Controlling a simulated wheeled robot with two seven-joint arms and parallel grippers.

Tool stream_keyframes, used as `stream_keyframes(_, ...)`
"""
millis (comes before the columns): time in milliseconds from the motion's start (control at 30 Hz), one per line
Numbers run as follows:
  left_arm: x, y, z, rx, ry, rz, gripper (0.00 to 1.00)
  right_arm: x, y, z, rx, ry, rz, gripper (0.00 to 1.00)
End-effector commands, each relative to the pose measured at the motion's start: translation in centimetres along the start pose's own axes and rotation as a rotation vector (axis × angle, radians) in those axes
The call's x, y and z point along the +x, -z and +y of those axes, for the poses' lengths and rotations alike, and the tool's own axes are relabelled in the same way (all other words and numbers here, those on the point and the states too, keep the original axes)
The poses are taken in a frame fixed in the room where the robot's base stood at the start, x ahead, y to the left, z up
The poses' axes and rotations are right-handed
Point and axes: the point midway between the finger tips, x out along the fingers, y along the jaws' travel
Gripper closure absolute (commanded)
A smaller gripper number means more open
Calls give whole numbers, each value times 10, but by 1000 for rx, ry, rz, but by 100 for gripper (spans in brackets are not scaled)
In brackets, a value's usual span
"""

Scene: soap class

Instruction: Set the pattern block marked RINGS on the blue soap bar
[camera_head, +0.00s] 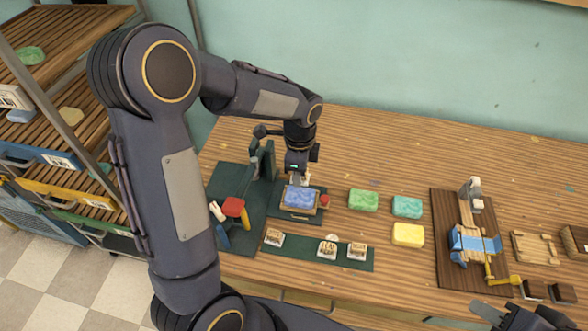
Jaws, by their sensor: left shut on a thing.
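The blue soap bar (299,198) lies in a shallow wooden tray on the dark green press base. My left gripper (299,178) points down just behind and above the bar, shut on a small pale block that its fingers mostly hide. I cannot read that block's mark, nor tell whether it touches the soap. Three pale pattern blocks, left (274,237), middle (327,249) and right (357,251), sit on a green strip, with a gap between the left and middle ones. Their marks are too small to read. My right gripper (520,316) is partly cut off at the bottom right.
Green (363,200), teal (407,207) and yellow (408,235) soap bars lie right of the tray. A red-topped press (233,208) stands to its left. A wooden fixture (470,243) with a blue part stands at right. Shelves (60,150) are at far left.

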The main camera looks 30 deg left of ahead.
Motion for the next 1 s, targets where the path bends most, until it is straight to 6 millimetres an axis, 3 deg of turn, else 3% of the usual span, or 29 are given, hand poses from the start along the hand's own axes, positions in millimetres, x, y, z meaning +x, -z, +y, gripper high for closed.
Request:
stream_keyframes(600, 51, 0, 0, 1, 0, 0, 90, 34, -17, 16, 0, 0, 0, 64)
stream_keyframes(1000, 56, 0, 0, 1, 0, 0, 90, 36, -18, 17, 0, 0, 0, 64)
